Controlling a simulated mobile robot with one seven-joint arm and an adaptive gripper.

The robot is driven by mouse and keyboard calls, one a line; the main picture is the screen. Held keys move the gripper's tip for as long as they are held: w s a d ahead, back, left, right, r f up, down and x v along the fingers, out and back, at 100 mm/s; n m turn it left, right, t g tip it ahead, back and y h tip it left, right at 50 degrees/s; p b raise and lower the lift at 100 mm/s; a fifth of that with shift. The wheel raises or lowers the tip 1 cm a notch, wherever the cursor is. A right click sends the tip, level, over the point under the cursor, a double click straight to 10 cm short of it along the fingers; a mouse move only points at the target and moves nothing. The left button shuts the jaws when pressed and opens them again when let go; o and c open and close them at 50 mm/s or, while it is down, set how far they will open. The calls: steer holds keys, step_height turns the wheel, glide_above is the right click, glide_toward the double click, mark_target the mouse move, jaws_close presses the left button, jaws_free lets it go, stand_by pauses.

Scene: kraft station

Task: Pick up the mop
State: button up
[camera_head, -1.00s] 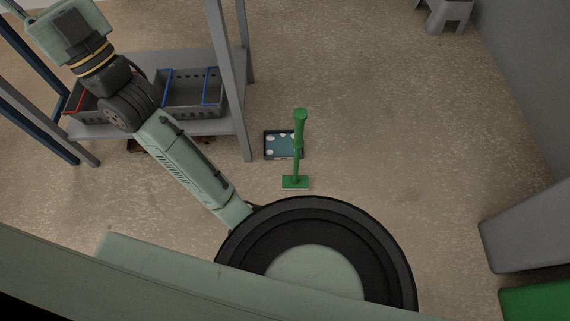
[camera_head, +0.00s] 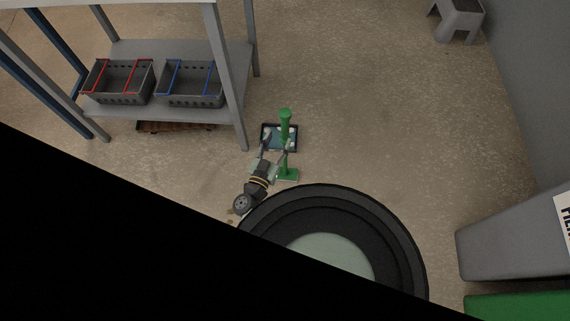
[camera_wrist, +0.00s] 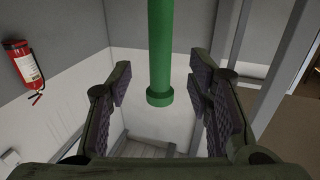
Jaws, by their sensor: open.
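The green mop (camera_head: 285,145) stands upright on the floor in the head view, its flat head at the bottom and its handle rising. My gripper (camera_head: 273,151) is low beside the handle, on its left, with its fingers pointing toward it. In the wrist view the green handle (camera_wrist: 160,50) hangs in the middle of the picture, between the open fingers of my gripper (camera_wrist: 158,100). Gaps show on both sides, and I see no contact. The mop head is out of the wrist view.
A grey shelf (camera_head: 130,50) at left holds two baskets. A grey bin (camera_head: 500,240) stands at right and a stool (camera_head: 458,20) at the back. Open floor lies right of the mop.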

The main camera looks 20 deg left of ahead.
steer(key=w+b, duration=0.3)
steer(key=w, duration=0.3)
steer(key=shift+w+f, duration=0.1)
steer(key=shift+w+r, duration=0.2)
steer(key=shift+w, duration=0.4)
steer(key=shift+c, duration=0.3)
jaws_close()
